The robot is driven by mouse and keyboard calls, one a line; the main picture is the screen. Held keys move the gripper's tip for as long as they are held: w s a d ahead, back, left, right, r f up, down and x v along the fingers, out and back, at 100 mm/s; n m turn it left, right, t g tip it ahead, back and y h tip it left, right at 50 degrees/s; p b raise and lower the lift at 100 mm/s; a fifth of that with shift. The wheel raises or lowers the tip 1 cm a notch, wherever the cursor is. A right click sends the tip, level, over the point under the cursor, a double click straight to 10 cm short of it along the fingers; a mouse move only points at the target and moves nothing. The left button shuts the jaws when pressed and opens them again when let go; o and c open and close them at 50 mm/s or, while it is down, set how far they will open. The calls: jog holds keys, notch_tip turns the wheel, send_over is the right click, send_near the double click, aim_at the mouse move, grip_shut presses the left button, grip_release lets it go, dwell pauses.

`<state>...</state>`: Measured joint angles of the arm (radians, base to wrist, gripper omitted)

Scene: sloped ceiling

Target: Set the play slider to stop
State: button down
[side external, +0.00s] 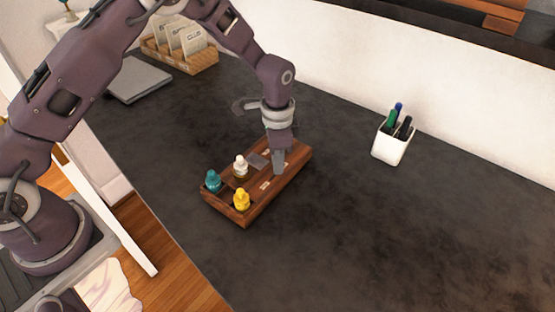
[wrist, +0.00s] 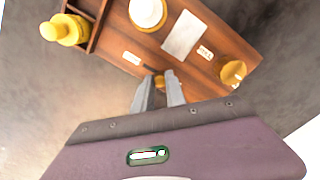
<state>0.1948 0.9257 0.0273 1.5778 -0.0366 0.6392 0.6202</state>
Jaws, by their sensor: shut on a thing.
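The wooden box (side external: 250,207) lies on the dark counter, and its top also shows in the wrist view (wrist: 115,32). My gripper (side external: 279,168) points down at the box's right part. In the wrist view my gripper (wrist: 160,88) is shut on a small brass-coloured slider knob (wrist: 160,81), mostly hidden between the fingertips. A dark slot shows just beside it. Small pale labels sit on the wood, one left of the fingers (wrist: 131,58) and one to their right (wrist: 206,53). Their text is too small to read.
Teal (side external: 212,181), white (side external: 240,166) and yellow (side external: 242,199) peg-like pieces stand at the box's left part. A round brass knob (wrist: 233,73) is at the right in the wrist view. A white pen cup (side external: 391,146) stands apart to the right. Counter around the box is clear.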

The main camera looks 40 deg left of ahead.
aim_at(270, 180)
dwell(0.4)
jog(key=shift+s, duration=1.45)
jog(key=c, duration=1.3)
grip_release()
jog(key=shift+c, duration=0.2)
notch_tip(270, 180, up, 7)
jog(key=shift+r, duration=0.15)
